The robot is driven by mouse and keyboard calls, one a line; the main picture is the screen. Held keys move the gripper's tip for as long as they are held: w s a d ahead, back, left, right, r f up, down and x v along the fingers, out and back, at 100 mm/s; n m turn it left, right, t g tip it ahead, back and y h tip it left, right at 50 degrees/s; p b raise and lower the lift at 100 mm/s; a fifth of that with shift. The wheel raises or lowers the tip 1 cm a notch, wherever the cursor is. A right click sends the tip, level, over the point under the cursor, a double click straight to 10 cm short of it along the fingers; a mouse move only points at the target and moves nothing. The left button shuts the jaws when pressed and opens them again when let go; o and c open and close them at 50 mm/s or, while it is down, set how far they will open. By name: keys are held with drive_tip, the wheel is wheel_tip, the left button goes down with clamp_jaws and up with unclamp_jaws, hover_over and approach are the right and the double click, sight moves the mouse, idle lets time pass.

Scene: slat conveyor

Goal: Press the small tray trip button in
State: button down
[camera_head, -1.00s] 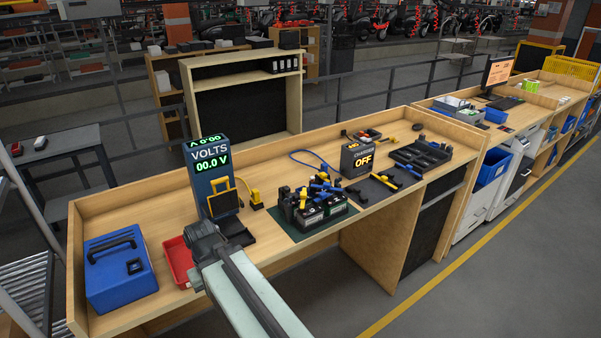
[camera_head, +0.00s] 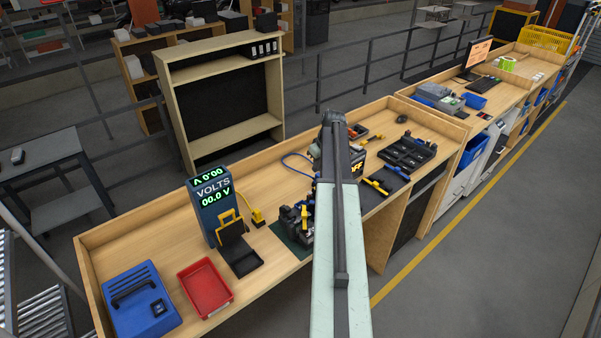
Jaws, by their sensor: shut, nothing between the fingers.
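I cannot make out a button clearly marked as the small tray trip button. A black square (camera_head: 158,307) sits on top of the blue case (camera_head: 132,312) at the bench's left end. A small black tray (camera_head: 243,262) lies in front of the dark blue VOLTS meter (camera_head: 212,205), which reads 00.0 V. A red tray (camera_head: 205,287) lies between the case and the meter. My arm reaches up the picture across the bench. My gripper (camera_head: 334,118) is at its far end, over the charger area; it looks shut and empty, its fingertips hard to see.
A black organiser (camera_head: 407,152) and yellow-handled tools (camera_head: 377,186) lie to the right. A raised wooden rim (camera_head: 130,222) edges the bench. Bare wood shows around the red tray.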

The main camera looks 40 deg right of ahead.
drive_tip(key=b, duration=1.4)
approach(309, 192)
drive_tip(key=x, duration=0.6)
drive_tip(key=shift+d+f, duration=0.1)
drive_tip(key=shift+f, duration=0.1)
drive_tip(key=shift+f, duration=0.1)
